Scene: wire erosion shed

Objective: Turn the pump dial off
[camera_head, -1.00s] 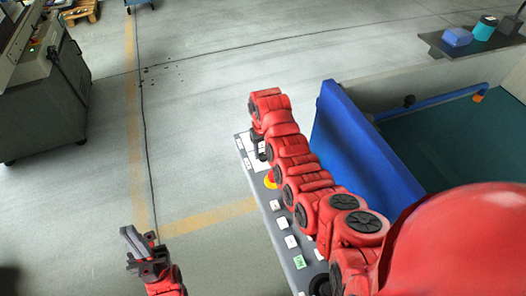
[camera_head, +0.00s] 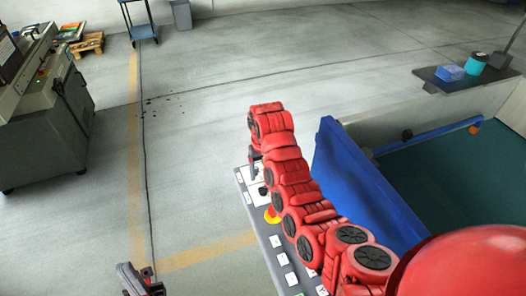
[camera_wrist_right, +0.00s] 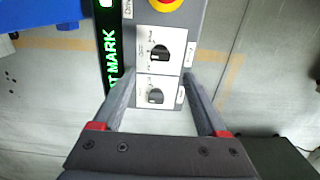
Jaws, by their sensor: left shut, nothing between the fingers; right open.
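In the right wrist view, two black rotary dials on white plates sit one above the other on a grey control panel (camera_wrist_right: 186,30): an upper dial (camera_wrist_right: 159,52) and a lower dial (camera_wrist_right: 155,96). Their labels are too small to read, so I cannot tell which is the pump dial. My right gripper (camera_wrist_right: 157,84) is open, its fingers on either side of the lower dial; contact is unclear. In the head view the panel (camera_head: 268,232) runs beneath my right arm, which hides part of it. My left gripper (camera_head: 133,277) is shut and empty at the bottom left.
A red and yellow emergency button (camera_head: 272,215) sits on the panel near the dials. A blue machine wall (camera_head: 350,180) stands right of my right arm. A grey machine (camera_head: 45,125) stands at the left. The floor between is clear.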

